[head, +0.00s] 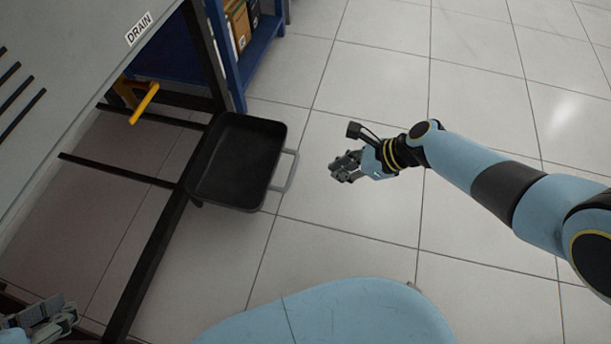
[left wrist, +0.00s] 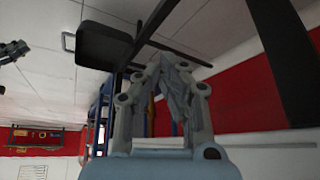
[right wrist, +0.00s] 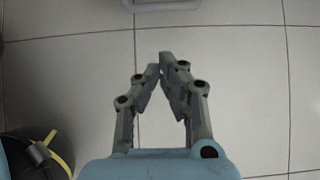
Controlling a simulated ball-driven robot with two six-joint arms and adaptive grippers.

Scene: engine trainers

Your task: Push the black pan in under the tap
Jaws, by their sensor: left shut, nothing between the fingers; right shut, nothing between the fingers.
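The black pan (head: 238,160) is a deep, empty rectangular tray in the middle left of the head view. Its grey loop handle (head: 289,172) points right, towards my right gripper. The yellow tap (head: 145,104) hangs below the DRAIN panel, up and left of the pan, not above it. My right gripper (head: 343,166) is shut and empty, right of the handle and apart from it. A bit of handle shows at the top of the right wrist view (right wrist: 160,4). My left gripper (head: 62,318) is shut and empty at the bottom left. The pan also shows in the left wrist view (left wrist: 105,46).
A grey panel (head: 75,60) with a DRAIN label (head: 139,29) overhangs a black frame (head: 150,265). The pan overlaps a frame bar; its support is unclear. A blue shelf (head: 262,40) with boxes stands behind the pan. Tiled floor (head: 370,240) on the right is clear.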

